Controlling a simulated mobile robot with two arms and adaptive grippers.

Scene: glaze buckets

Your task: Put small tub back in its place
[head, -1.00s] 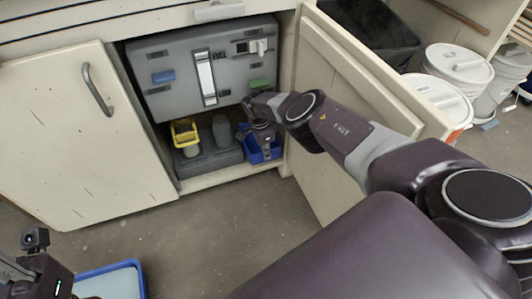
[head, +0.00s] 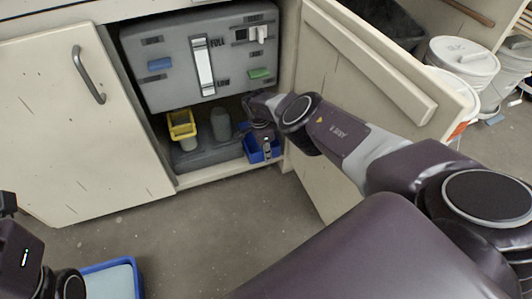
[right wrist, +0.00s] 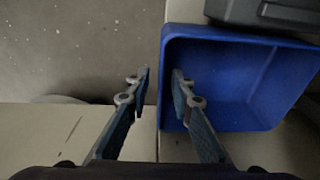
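The small blue tub (head: 251,150) sits at the right of the cabinet floor, next to the door opening. It also shows in the right wrist view (right wrist: 235,80), open and empty where its inside can be seen. My right gripper (right wrist: 162,72) is open at the tub's left wall, one finger outside and the other inside. The wall lies between the fingertips, with a gap visible on the outer side. In the head view, my right gripper (head: 266,146) partly covers the tub. My left wrist shows at the lower left edge, but its fingers are out of view.
A grey tank (head: 180,75) with a level strip fills the upper cabinet. A yellow tub (head: 181,125) and a grey cylinder (head: 221,125) stand on a dark base. The open right door (head: 370,80) is beside my arm. A blue-rimmed tray (head: 108,279) is at lower left.

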